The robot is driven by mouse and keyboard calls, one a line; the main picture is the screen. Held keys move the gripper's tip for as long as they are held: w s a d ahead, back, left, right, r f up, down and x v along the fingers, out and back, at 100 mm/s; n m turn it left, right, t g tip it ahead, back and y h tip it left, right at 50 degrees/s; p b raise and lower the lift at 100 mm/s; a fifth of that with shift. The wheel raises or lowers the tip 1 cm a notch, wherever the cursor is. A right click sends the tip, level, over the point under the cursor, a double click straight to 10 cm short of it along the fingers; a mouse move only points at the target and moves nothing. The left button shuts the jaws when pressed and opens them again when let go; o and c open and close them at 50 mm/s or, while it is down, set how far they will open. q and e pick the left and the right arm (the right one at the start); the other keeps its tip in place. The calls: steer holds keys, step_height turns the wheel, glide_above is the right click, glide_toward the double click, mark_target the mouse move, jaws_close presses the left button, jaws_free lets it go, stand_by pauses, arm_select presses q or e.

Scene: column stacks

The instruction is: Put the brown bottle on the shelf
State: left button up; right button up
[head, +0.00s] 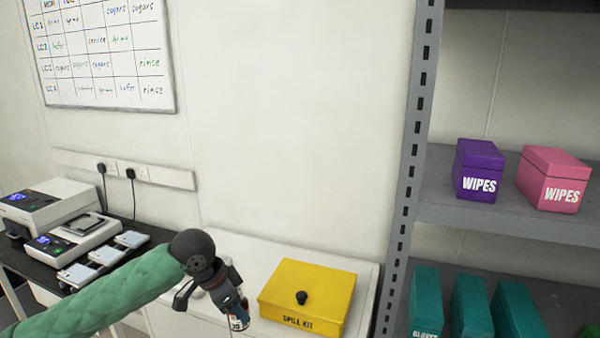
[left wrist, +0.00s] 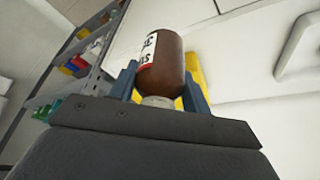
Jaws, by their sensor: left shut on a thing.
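My left gripper (head: 234,304) is low in the middle of the head view, beside the yellow spill kit box. It is shut on the brown bottle (left wrist: 170,65). In the left wrist view the bottle has a white and red label with dark lettering, and its pale neck end sits toward the gripper between the two blue-grey fingers. In the head view only a small labelled part of the bottle (head: 239,323) shows under the fingers. The grey metal shelf (head: 470,215) stands at the right, apart from the gripper. My right gripper is not in view.
Purple (head: 479,170) and pink (head: 554,179) wipes boxes stand on the upper shelf board, with bare board left of them. Teal boxes (head: 471,305) fill much of the lower board. The yellow spill kit box (head: 307,298) and rack upright (head: 405,190) lie between gripper and shelf.

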arm_select(q)
steer(key=w+a+r+n+t+y, duration=0.25)
steer(key=w+a+n, duration=0.35)
steer(key=n, duration=0.5)
steer(key=s+f, duration=0.4)
steer(key=f, duration=0.4)
steer(key=s+f+n+y, duration=0.1)
steer(key=s+f, duration=0.4)
steer(key=f, duration=0.2)
steer(key=shift+f, duration=0.35)
steer(key=shift+a+y, duration=0.1)
steer(key=shift+y, duration=0.15)
steer(key=shift+g, duration=0.25)
